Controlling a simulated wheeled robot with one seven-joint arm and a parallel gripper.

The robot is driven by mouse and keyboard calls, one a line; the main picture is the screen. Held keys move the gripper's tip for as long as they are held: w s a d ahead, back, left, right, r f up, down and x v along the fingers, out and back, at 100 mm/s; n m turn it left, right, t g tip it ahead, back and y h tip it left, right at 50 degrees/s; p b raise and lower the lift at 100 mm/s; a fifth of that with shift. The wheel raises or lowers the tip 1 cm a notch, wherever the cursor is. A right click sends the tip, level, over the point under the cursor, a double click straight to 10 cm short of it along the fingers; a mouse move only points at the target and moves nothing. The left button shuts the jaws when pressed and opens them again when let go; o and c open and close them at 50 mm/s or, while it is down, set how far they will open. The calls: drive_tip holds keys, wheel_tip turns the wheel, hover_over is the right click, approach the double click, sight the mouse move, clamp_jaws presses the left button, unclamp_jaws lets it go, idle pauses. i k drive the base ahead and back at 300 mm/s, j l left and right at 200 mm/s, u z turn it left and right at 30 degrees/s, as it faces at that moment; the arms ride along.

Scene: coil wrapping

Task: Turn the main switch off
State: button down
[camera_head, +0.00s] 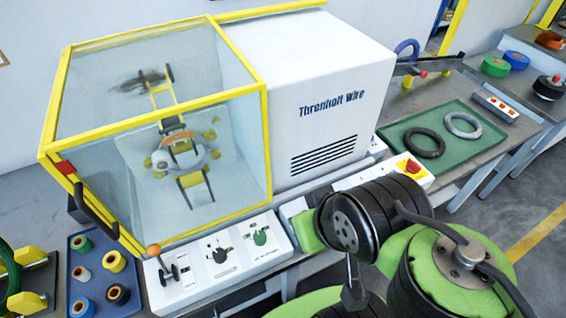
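A white control panel (243,280) runs along the front of the coil wrapping machine. It carries a lever with an orange knob (153,249), a black control (217,254) and a green control (260,238). The labels are too small to read, so I cannot tell which is the main switch or its position. A red knob on a yellow base (411,166) sits on a white strip farther right. My black and green arm fills the lower right, just right of the panel. I cannot make out my gripper's fingers in this view.
The yellow-framed clear guard (155,121) stands closed-looking above the panel, with a black handle (97,211). A blue tray (92,272) with several spools lies left. A green tray (445,122) with two black and grey rings lies right.

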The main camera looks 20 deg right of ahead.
sight(412, 167)
drive_tip(key=z, duration=1.3)
